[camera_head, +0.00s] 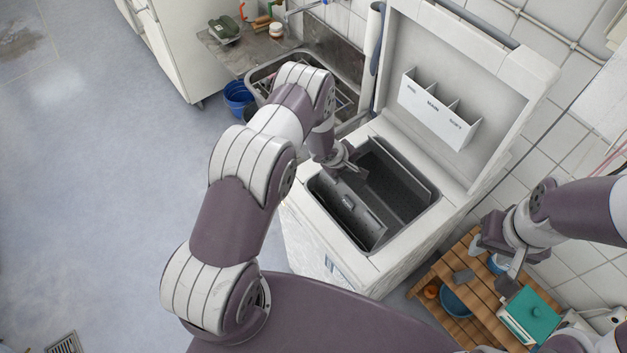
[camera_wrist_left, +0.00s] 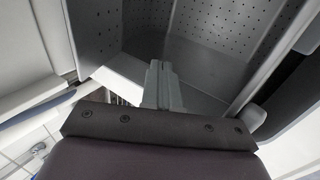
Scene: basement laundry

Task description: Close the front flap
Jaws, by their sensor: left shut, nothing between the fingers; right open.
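The top-loading washer (camera_head: 375,262) has its lid (camera_head: 440,85) raised. In its dark opening, the front flap (camera_head: 362,215) stands open along the front side, with a small light mark on it. The rear flap (camera_head: 402,167) stands open along the far side, and the drum between them is uncovered. My left gripper (camera_head: 352,168) is shut and empty at the opening's left end, beyond the front flap's far end; I cannot tell whether it touches anything. The left wrist view shows its closed fingers (camera_wrist_left: 162,85) before perforated metal walls. My right gripper (camera_head: 488,281) is open over the wooden stand.
The lid carries a white three-part dispenser (camera_head: 440,108). A sink (camera_head: 262,75) and a blue bucket (camera_head: 238,97) are at the upper left. The slatted wooden stand (camera_head: 425,290) at the lower right holds bowls and a teal-topped box (camera_head: 530,315). The left floor is clear.

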